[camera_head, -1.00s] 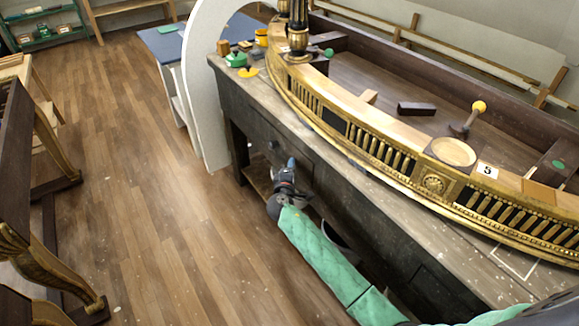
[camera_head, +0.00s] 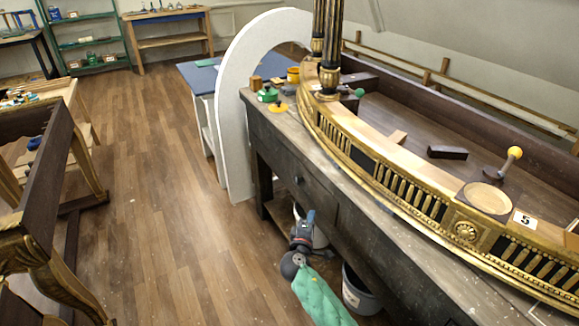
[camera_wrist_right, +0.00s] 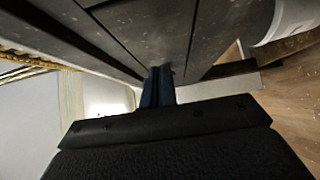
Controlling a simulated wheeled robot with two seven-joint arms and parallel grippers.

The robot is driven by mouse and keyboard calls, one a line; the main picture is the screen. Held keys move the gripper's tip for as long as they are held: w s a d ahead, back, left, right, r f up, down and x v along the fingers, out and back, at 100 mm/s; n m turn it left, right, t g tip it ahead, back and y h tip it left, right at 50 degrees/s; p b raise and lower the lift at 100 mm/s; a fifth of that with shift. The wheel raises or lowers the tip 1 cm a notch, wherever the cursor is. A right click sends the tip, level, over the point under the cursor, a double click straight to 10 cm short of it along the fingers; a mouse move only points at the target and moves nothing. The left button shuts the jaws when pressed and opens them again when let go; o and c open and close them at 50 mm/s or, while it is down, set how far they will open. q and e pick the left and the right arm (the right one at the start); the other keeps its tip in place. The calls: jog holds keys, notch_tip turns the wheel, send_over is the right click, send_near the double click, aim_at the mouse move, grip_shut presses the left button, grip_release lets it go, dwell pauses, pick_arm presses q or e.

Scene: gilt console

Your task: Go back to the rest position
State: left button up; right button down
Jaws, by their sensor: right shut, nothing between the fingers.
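My right gripper (camera_head: 310,215) is in the lower middle of the head view, at the end of my green-sleeved arm. It is shut and empty, in front of the dark workbench (camera_head: 345,222) and below its top edge. In the right wrist view its blue fingers (camera_wrist_right: 158,86) are together, with the dark bench front close above them. No object is between them. My left gripper does not show in any view.
The gilt console rail (camera_head: 425,200) lies along the bench top. A grey bucket (camera_head: 360,292) stands under the bench, right of my arm. A white arch (camera_head: 235,110) stands at the bench's far end. The wooden floor (camera_head: 165,200) to the left is open, with gilt-legged furniture (camera_head: 45,205) beyond.

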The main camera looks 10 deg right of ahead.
jog(key=s+a+m+g+y+p, duration=0.1)
jog(key=s+a+m+g+y, duration=0.2)
jog(key=s, duration=0.6)
jog(key=s+a+m+g+y, duration=0.1)
jog(key=s+m+g+y, duration=0.25)
jog(key=s, duration=0.55)
jog(key=s+a+m+g+y+p, duration=0.1)
jog(key=s+a+m+g+y, duration=0.2)
jog(key=s, duration=0.6)
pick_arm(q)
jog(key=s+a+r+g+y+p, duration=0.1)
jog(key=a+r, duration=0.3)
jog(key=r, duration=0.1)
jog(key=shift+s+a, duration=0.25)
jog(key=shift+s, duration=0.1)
pick_arm(e)
jog(key=s+f+g, duration=0.2)
jog(key=s, duration=0.6)
jog(key=s+f+g, duration=0.2)
jog(key=s+f, duration=0.1)
jog(key=s, duration=0.6)
jog(key=shift+s+d+f+m, duration=0.2)
jog(key=shift+s+d+m, duration=0.05)
jog(key=shift+d+m, duration=0.15)
jog(key=shift+y, duration=0.25)
